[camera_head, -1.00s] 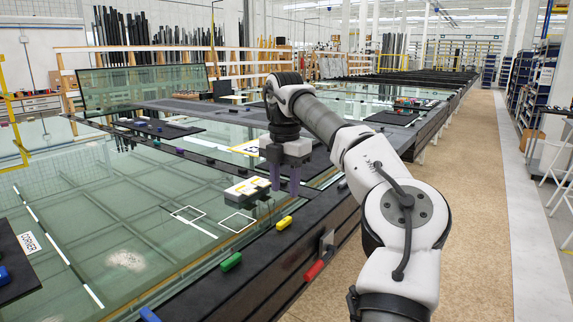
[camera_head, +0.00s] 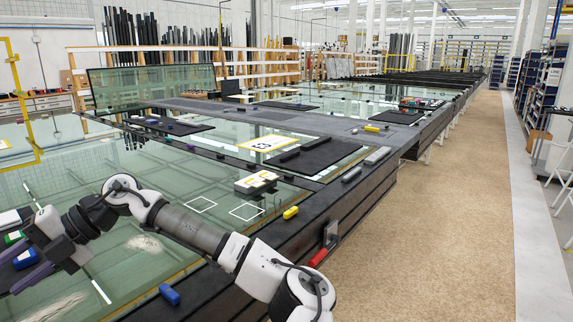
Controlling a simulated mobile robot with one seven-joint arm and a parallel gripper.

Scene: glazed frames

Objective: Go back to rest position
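My arm stretches across the lower left, and my gripper (camera_head: 22,266) is at the left edge. Its two purple fingers point left with a gap between them, so it is open. A blue block (camera_head: 27,258) shows in the gap in the picture; I cannot tell its depth relative to the fingers, but nothing is visibly clamped. A green block (camera_head: 14,238) shows just above the fingers. My arm's white links run back to the lower middle and cover part of the glass table (camera_head: 180,180).
A black and white block with yellow marks (camera_head: 256,182) sits near two white square outlines. A yellow block (camera_head: 291,212) and a blue block (camera_head: 169,294) lie along the dark table edge. A red handle (camera_head: 318,257) juts from the side. The brown floor (camera_head: 450,200) is clear at right.

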